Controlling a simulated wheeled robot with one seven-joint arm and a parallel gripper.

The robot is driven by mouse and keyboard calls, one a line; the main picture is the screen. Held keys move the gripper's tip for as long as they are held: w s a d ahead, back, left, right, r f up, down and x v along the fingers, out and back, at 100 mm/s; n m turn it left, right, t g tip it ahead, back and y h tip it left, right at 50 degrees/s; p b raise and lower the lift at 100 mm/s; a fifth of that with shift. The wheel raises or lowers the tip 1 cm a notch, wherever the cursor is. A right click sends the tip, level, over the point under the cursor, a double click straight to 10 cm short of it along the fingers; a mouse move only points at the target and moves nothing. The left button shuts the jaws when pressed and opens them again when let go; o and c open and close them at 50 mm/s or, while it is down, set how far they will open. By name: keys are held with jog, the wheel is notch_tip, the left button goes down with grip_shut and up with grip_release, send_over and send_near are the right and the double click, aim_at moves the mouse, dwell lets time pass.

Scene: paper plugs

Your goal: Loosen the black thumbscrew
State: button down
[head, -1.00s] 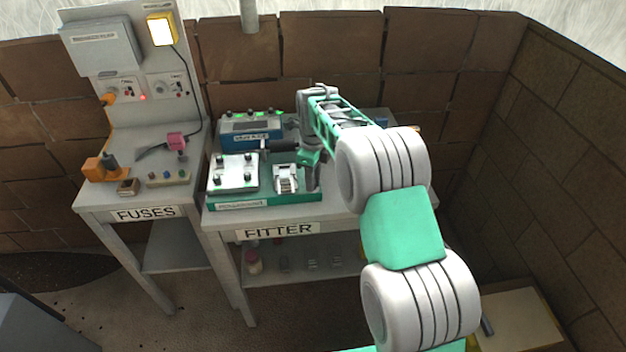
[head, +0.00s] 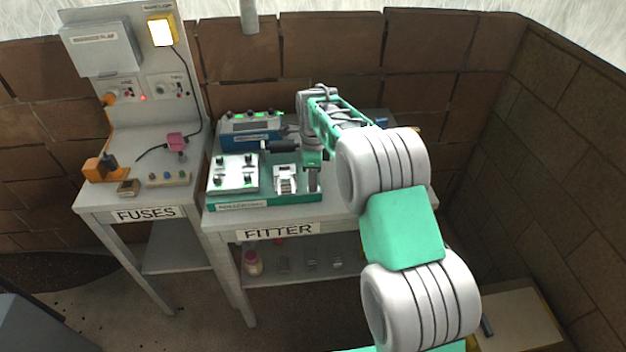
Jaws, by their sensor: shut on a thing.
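My arm reaches over the FITTER bench, and its green and grey wrist (head: 312,158) is above the right end of the green tray (head: 265,203). My gripper (head: 268,147) is dark and points left from the wrist, just behind the white plate (head: 234,187) on the tray. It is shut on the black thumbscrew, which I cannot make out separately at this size. Small dark knobs stand near the corners of the white plate. A pale bracket (head: 286,179) sits to the right of the plate, below the gripper in the picture.
A blue box (head: 250,137) with green lights and knobs stands behind the tray, close to the gripper. A FUSES bench (head: 145,214) with an orange device (head: 100,168) and a pink block (head: 177,141) is to the left. A lower shelf holds several small items.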

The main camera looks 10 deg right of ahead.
jog(key=n, duration=1.6)
jog(key=shift+n, duration=0.3)
jog(key=n, duration=0.4)
jog(key=shift+n, duration=0.4)
jog(key=c, duration=1.2)
grip_release()
jog(key=shift+o, duration=0.2)
